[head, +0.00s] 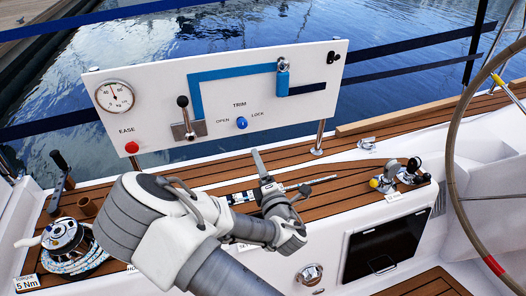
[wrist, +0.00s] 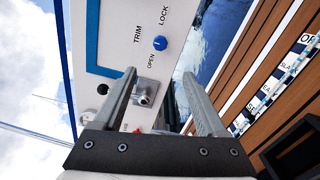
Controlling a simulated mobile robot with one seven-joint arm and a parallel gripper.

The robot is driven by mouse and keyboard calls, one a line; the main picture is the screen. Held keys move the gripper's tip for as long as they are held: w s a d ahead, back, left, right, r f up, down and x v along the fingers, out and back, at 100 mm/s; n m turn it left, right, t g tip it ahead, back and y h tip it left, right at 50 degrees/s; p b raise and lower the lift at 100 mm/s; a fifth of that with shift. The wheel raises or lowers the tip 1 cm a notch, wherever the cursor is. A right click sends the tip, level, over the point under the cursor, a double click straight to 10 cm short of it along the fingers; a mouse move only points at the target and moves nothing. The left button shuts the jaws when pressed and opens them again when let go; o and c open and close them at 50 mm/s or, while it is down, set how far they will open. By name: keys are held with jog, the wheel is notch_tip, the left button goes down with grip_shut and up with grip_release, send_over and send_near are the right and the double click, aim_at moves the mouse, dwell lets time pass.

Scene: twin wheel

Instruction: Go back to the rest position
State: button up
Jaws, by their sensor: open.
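My gripper (head: 296,167) is open and empty in the head view, in front of the white control panel's lower edge and above the teak deck. In the wrist view my gripper (wrist: 159,75) has its two fingers apart with nothing between them. The white panel (head: 300,75) carries a gauge (head: 115,96), a red EASE button (head: 132,147), a black-knobbed lever (head: 183,103), a blue TRIM knob (head: 242,123) and a blue handle (head: 283,80) at the right end of a blue track. The blue knob also shows in the wrist view (wrist: 160,43), beyond the fingers.
A winch (head: 65,240) stands at the left. A yellow-knobbed fitting (head: 395,175) sits on the deck at the right, near the steering wheel (head: 455,150). A labelled strip (head: 241,197) lies on the deck, partly behind my arm. Water is behind the panel.

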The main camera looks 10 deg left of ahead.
jog(key=w+d+r+m+g+h, duration=0.1)
jog(key=d+r+m+g+h, duration=0.2)
jog(key=d+m, duration=0.4)
jog(key=d+m+g+h, duration=0.2)
jog(key=d+m+h, duration=0.3)
jog(key=m, duration=0.4)
jog(key=s+d+r+m+g, duration=0.3)
jog(key=s+d+r+m, duration=0.25)
jog(key=s+r, duration=0.55)
jog(key=s+d+r+m+g, duration=0.2)
jog(key=s+d+r+m, duration=0.35)
jog(key=s, duration=0.85)
notch_tip(320, 180, up, 21)
jog(key=n+p, duration=0.1)
jog(key=p, duration=1.8)
jog(key=shift+s+d+n+g, duration=0.2)
jog(key=shift+d+n+g, duration=0.1)
jog(key=shift+d, duration=0.05)
jog(key=shift+f, duration=0.2)
jog(key=c, duration=0.4)
jog(key=shift+a, duration=0.1)
